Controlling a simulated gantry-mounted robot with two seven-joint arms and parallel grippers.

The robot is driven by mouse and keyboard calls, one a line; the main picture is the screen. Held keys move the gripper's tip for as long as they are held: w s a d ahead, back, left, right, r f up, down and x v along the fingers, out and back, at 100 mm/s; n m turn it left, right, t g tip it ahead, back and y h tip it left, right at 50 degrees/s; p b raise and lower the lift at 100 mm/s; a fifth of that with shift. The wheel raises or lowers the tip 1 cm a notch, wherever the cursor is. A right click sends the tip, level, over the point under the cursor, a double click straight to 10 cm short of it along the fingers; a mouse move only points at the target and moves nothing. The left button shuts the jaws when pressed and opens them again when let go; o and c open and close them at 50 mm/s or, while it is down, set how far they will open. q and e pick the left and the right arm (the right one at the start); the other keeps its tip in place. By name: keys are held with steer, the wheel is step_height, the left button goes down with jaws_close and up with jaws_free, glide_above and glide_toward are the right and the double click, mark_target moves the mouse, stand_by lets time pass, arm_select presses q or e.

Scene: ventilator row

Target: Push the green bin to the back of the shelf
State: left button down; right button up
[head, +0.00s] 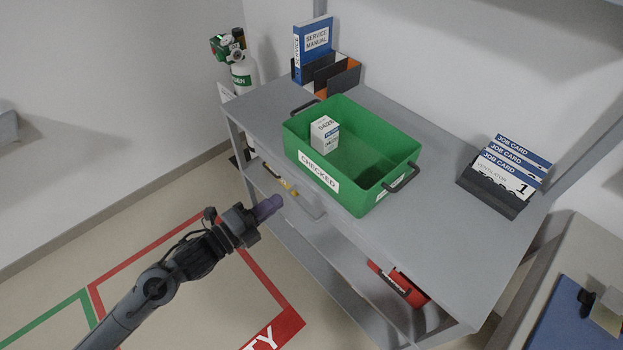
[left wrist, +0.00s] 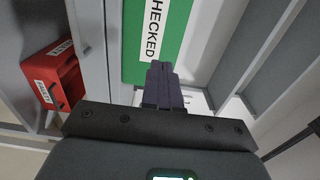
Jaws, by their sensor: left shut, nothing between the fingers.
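The green bin (head: 352,152) stands on the grey shelf's top surface (head: 455,215), with a "CHECKED" label on its front side and dark handles at its ends. A small white box (head: 324,134) is inside it, toward the left. My left gripper (head: 268,207) is shut and empty, in front of the shelf and below the bin's front, apart from it in the head view. In the left wrist view the shut fingers (left wrist: 161,82) point toward the front of the green bin (left wrist: 178,38); whether they touch cannot be told there. My right gripper is not in view.
Behind the bin stand a blue service manual (head: 313,42) and a dark organiser (head: 328,75). A job card holder (head: 502,178) is at the right. A gas cylinder (head: 243,75) stands at the left.

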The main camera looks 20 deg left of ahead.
mark_target(322, 171)
arm_select(q)
steer(key=p+x, duration=0.1)
steer(key=x, duration=1.1)
steer(key=shift+w+d+r, duration=0.1)
steer(key=shift+w, duration=0.1)
